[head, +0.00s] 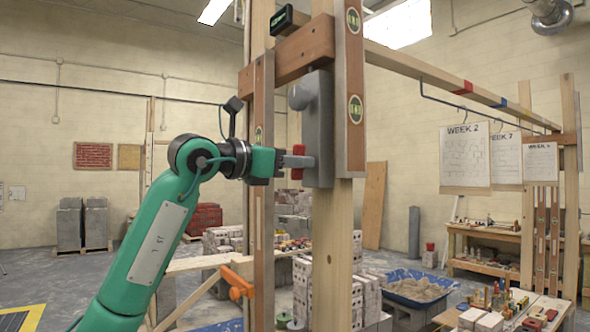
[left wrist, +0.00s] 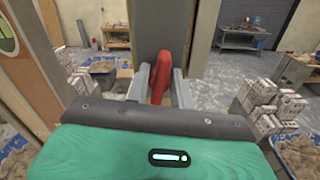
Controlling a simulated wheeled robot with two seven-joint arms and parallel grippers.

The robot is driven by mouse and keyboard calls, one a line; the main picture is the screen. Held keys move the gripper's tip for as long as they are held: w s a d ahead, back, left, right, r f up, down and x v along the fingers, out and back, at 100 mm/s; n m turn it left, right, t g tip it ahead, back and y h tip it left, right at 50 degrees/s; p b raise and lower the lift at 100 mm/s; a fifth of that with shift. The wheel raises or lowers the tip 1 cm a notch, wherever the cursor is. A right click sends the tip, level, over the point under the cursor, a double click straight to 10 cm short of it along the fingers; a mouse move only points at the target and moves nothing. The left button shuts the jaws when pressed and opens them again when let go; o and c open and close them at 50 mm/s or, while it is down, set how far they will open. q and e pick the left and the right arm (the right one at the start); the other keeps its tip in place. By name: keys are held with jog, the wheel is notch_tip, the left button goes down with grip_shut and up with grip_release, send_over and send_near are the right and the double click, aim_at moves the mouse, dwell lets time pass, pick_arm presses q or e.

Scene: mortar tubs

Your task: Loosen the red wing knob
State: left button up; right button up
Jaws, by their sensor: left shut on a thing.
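The red wing knob (head: 298,161) sticks out from the left side of a grey metal block (head: 319,130) fixed on a wooden post. My left gripper (head: 297,161) reaches it from the left and is shut on the knob. In the left wrist view the red knob (left wrist: 160,76) stands upright between the two grey fingers (left wrist: 158,86), in front of the post. My right gripper is not in view.
Wooden spirit levels (head: 350,100) hang on the post beside the block. An orange clamp (head: 238,283) sits lower on the frame. A blue tub of mortar (head: 418,289) and stacked bricks (head: 222,240) stand behind. There is free room left of the post.

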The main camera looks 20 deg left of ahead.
pick_arm(q)
jog(key=shift+n+b, duration=0.35)
jog(key=shift+n, duration=0.45)
jog(key=o, duration=0.9)
jog(key=shift+o, duration=0.2)
jog(key=shift+a, duration=0.1)
jog(key=b+v, duration=0.4)
jog(key=v, duration=0.9)
jog(key=shift+s+a+b, duration=0.2)
jog(key=shift+s+b, duration=0.1)
jog(key=shift+b, duration=0.1)
